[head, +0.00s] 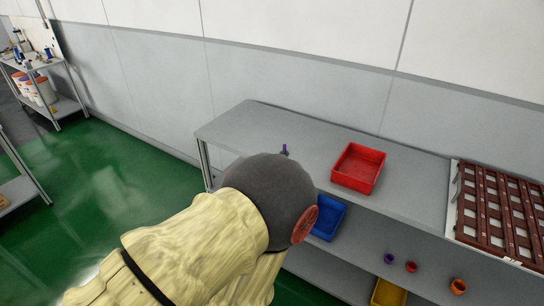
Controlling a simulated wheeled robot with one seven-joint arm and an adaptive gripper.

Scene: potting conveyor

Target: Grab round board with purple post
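A small purple post (284,149) stands up on the grey table, just past the dark round joint of my arm. Its base and any round board under it are hidden behind my arm. My arm, in a pale yellow cover, fills the lower middle of the head view. My gripper is not in view, so its distance from the post cannot be told.
The grey table (250,124) runs along the wall. A red bin (359,167) and a brown slotted rack (500,215) stand on it. Below are a blue bin (328,218), a yellow bin (388,293) and small purple, red and orange cups. Green floor lies open at left.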

